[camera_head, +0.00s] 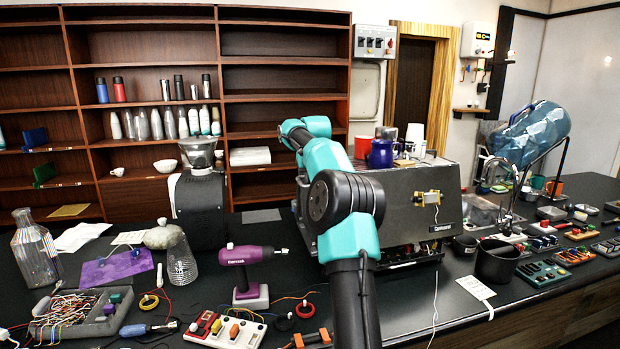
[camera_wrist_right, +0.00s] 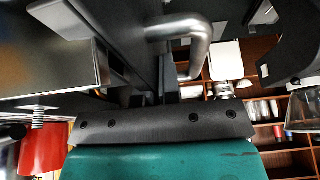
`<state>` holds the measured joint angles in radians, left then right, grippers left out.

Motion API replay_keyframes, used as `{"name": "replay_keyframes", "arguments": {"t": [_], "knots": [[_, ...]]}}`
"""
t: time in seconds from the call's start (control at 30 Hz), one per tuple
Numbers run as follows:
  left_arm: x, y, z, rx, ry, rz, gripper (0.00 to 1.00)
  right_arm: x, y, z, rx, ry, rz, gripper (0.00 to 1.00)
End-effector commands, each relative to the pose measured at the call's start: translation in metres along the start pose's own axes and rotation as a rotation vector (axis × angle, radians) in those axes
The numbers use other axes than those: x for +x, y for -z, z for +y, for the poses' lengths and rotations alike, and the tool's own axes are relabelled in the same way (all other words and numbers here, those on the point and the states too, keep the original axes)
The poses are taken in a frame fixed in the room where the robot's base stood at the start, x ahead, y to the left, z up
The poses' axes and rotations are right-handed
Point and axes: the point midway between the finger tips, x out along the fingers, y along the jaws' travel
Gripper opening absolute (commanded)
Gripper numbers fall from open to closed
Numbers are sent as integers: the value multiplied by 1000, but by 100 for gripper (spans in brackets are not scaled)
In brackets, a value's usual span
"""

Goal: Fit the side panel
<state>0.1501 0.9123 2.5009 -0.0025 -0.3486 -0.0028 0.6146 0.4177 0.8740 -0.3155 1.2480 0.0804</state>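The brewer (camera_head: 410,205) is a dark grey box on the counter, its front low edge open with parts and wiring showing. My right arm crosses in front of it and bends down at its left side. There a dark panel edge (camera_head: 303,205) stands close along the brewer; how well it is seated is hidden. In the right wrist view the dark side panel (camera_wrist_right: 128,35) with its bent metal handle (camera_wrist_right: 190,30) is very close. My right gripper (camera_wrist_right: 168,93) appears shut on this handle; the fingertips are partly hidden. My left gripper is not in view.
A grinder (camera_head: 198,205) stands left of the brewer. A red cup (camera_head: 363,147) and a blue mug (camera_head: 381,153) stand on the brewer. A dark cup (camera_head: 497,262) is at right.

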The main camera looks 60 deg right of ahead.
Motion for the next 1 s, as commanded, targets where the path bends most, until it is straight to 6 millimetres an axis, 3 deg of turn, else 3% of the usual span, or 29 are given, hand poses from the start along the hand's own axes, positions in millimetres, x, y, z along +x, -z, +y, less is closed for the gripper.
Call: {"name": "replay_keyframes", "arguments": {"t": [1.0], "knots": [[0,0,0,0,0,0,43,3,7,3,-1,-2,1,0]]}}
